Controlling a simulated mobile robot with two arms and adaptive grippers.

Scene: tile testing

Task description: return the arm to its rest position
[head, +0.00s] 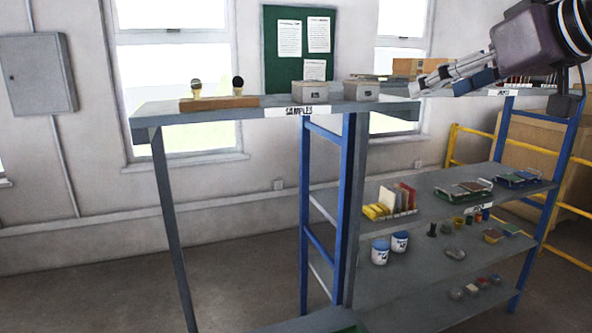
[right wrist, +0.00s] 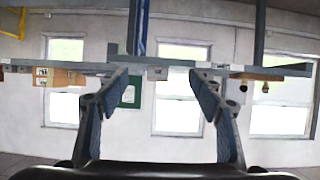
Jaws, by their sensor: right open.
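My right arm reaches in from the top right of the head view, with a dark wrist (head: 530,40). Its gripper (head: 428,82) points left, in front of the upper shelf on the right. In the right wrist view the gripper (right wrist: 160,80) has its two fingers spread wide apart, with nothing between them. That view shows the room upside down, with the window and wall beyond the fingers. My left gripper is not in view.
An upper shelf (head: 200,110) marked SAMPLES holds two grey boxes (head: 308,90) and a wooden stand (head: 219,103). Lower shelves (head: 440,258) of the blue-post rack hold tile racks, blue-and-white tubs (head: 380,252) and small cups. Part of the right shelf is hidden behind my gripper. Open floor shows at left.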

